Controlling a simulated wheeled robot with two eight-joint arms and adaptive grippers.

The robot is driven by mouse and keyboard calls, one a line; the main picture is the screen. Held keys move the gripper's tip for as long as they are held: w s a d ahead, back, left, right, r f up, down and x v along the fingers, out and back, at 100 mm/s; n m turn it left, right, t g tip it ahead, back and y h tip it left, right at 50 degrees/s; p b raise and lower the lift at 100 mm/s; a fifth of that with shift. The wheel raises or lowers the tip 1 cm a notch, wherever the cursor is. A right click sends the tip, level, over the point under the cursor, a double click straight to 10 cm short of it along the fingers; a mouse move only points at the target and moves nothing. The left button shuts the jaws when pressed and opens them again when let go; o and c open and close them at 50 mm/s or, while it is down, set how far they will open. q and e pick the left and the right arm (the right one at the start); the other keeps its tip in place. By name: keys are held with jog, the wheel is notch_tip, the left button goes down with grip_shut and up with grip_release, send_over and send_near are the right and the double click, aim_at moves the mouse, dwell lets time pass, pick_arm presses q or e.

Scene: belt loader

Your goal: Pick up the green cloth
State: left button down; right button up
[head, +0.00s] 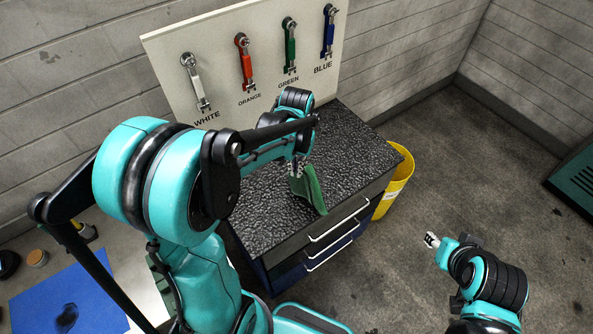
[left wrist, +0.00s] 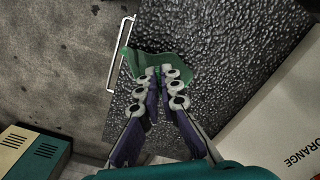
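The green cloth (head: 311,191) hangs in folds below my left gripper (head: 299,165) in the head view, over the front part of the dark speckled cabinet top. In the left wrist view the cloth (left wrist: 150,64) spreads around the fingertips of my left gripper (left wrist: 161,71). The two fingers are close together, with cloth pinched between their tips. I cannot tell if the lower end of the cloth touches the top. My right gripper (head: 432,240) is over the floor at the right, away from the cloth; its finger opening is too small to judge.
The cabinet (head: 350,150) has drawers with white handles. A yellow bin (head: 397,180) stands at its right. Behind it a white board (head: 220,60) holds several coloured tools. A blue mat (head: 70,300) lies at the lower left. The floor at right is mostly clear.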

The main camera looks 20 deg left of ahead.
pick_arm(q)
notch_tip(320, 180, up, 18)
jog(key=p, duration=1.2)
jog(key=shift+f, duration=0.15)
